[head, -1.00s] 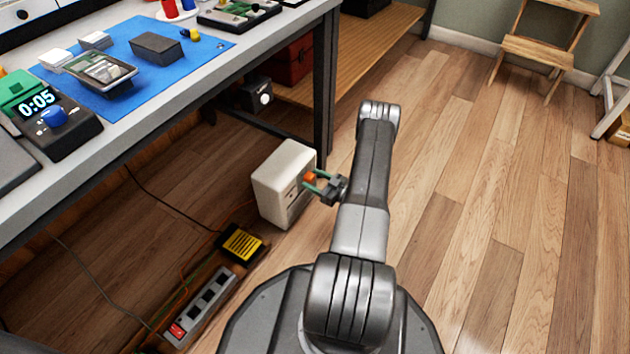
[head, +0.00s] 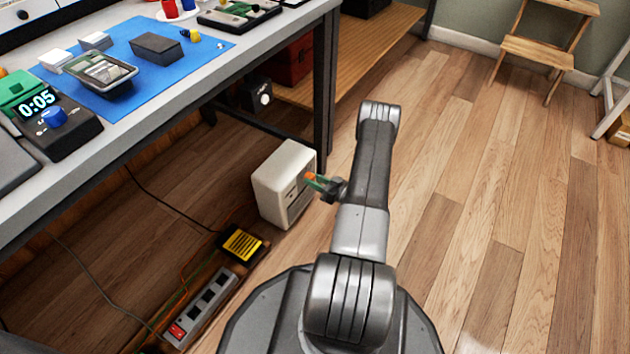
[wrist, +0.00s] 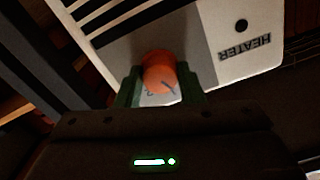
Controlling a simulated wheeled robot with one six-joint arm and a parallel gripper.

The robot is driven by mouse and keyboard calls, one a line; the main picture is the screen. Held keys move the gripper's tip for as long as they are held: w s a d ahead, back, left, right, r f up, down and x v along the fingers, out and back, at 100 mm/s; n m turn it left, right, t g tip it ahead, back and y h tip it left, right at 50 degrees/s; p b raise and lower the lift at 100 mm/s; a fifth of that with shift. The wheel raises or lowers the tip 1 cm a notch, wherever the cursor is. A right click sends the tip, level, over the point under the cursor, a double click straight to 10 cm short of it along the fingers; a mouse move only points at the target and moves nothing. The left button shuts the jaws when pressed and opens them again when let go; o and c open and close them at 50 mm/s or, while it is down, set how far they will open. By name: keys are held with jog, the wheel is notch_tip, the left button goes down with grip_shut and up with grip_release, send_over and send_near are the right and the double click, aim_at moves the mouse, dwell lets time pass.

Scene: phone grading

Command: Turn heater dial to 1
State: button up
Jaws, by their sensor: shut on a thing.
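The heater (head: 283,181) is a small white box on the floor under the bench's front edge. The wrist view shows its face (wrist: 236,68) with the word HEATER, dark slots and a grey panel. An orange dial (wrist: 159,72) sits on that panel and carries a dark pointer line; it also shows in the head view (head: 309,177). A mark, perhaps a digit, shows below the dial, too small to read surely. My gripper (wrist: 158,88) has its green fingers on both sides of the dial, shut on it. In the head view my gripper (head: 317,182) reaches the heater's right side.
A power strip (head: 203,307) and a black and yellow box (head: 241,243) lie on the floor left of my base, with cables. The workbench leg (head: 325,95) stands just behind the heater. The wooden floor (head: 500,200) on the right is clear.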

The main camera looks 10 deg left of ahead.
jog(key=m, duration=0.4)
jog(key=shift+m, duration=0.3)
dwell(0.3)
jog(key=o, duration=1)
jog(key=shift+d, duration=0.1)
jog(key=p+v, duration=0.3)
jog(key=v, duration=1)
jog(key=shift+s+d+p, duration=0.1)
jog(key=shift+d+p, duration=0.2)
jog(key=shift+a, duration=0.1)
